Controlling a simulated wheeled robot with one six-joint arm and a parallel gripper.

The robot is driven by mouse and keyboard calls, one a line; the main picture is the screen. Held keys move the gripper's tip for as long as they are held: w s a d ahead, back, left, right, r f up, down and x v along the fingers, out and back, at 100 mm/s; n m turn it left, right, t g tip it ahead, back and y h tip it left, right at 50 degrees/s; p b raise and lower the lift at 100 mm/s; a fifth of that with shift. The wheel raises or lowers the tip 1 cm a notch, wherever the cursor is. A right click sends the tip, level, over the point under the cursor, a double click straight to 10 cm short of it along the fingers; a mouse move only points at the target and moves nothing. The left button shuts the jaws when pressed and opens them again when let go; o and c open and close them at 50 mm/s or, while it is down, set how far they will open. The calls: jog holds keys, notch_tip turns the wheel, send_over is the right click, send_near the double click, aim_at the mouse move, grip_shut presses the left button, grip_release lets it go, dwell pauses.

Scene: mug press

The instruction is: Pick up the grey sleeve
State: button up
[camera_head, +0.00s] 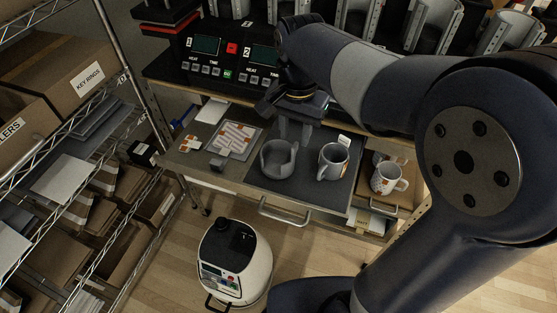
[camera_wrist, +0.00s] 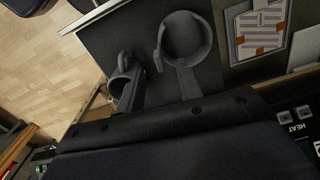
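The grey sleeve (camera_head: 271,169) is a short, open-topped ring with a gap in its wall. It stands on a dark mat (camera_head: 325,194) on the pulled-out work surface. In the wrist view the sleeve (camera_wrist: 209,47) shows from above, with its round opening visible. My gripper (camera_head: 295,140) points down just behind the sleeve and the mug, its fingers apart with nothing between them. In the wrist view my gripper (camera_wrist: 160,75) has one finger overlapping the sleeve's near edge and the other close to the mug. I cannot tell whether either touches.
A grey mug (camera_head: 331,163) with an orange mark stands right of the sleeve. A patterned sheet (camera_head: 235,138) lies left, with a small grey block (camera_head: 217,164) in front. Another mug (camera_head: 386,178) stands further right. The press control panels (camera_head: 232,62) are behind.

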aim_at(295, 145)
notch_tip(295, 145, down, 3)
jog(key=shift+d+f, duration=0.1)
jog(key=shift+f, duration=0.1)
grip_shut()
dwell(0.3)
